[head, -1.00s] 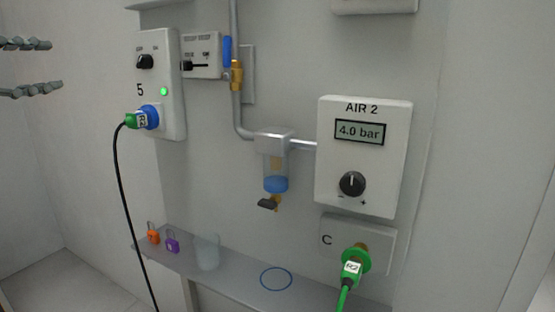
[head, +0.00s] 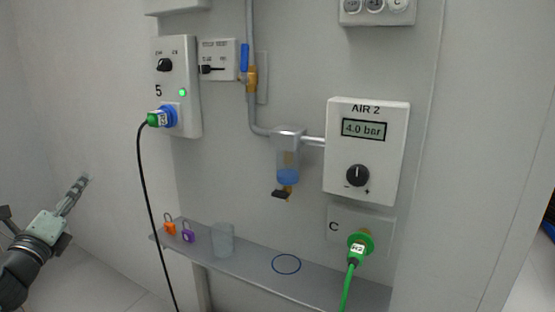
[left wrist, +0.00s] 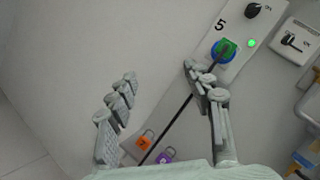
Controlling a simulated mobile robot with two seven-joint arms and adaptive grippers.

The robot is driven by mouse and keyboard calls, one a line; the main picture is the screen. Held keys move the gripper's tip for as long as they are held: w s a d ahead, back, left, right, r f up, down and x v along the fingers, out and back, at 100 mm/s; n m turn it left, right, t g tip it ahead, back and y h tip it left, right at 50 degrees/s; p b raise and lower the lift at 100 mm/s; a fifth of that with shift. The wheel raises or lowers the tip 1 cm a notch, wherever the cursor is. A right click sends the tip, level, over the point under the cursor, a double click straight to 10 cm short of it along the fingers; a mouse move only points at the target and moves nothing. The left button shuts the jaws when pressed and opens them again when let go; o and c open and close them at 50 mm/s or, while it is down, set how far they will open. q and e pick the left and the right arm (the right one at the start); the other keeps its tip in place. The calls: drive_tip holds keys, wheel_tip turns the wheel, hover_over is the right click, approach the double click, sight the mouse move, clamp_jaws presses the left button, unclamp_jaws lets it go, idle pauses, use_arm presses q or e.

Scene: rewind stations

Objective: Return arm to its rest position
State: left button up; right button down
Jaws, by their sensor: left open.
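My left gripper (head: 78,188) is at the lower left of the head view, apart from the wall and its fittings. In the left wrist view my left gripper (left wrist: 160,82) has its two fingers spread wide with nothing held between them. Beyond the fingers are the station 5 panel (left wrist: 243,35) and its plug in the socket. My right gripper is in neither view.
The station 5 panel (head: 178,85) has a lit green lamp and a plug (head: 161,117) with a black cable. A shelf (head: 250,267) carries an orange padlock (head: 169,228), a purple padlock (head: 188,236) and a clear cup (head: 222,240). The AIR 2 box (head: 367,148) reads 4.0 bar.

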use_arm(q)
drive_tip(key=s+d+f+n+g+y, duration=0.1)
drive_tip(key=s+d+f+n+g, duration=0.2)
drive_tip(key=f+n, duration=0.5)
drive_tip(key=s+d+f+n+g+y+p, duration=0.1)
drive_tip(key=s+f+n+g, duration=0.3)
drive_tip(key=f, duration=0.8)
drive_tip(key=s+d+f+n+g+y, duration=0.1)
drive_tip(key=s+d+f+n+g, duration=0.3)
drive_tip(key=f, duration=0.6)
drive_tip(key=s+d+f+n+g+h, duration=0.2)
drive_tip(key=s+d+f, duration=0.4)
drive_tip(key=s, duration=0.3)
drive_tip(key=s+d+f+n+g+h, duration=0.2)
drive_tip(key=s+d+f+n+g, duration=0.2)
drive_tip(key=s+d+f, duration=0.3)
drive_tip(key=shift+s+d+n+p, duration=0.3)
drive_tip(key=shift+s+d+n, duration=0.5)
drive_tip(key=shift+s, duration=0.4)
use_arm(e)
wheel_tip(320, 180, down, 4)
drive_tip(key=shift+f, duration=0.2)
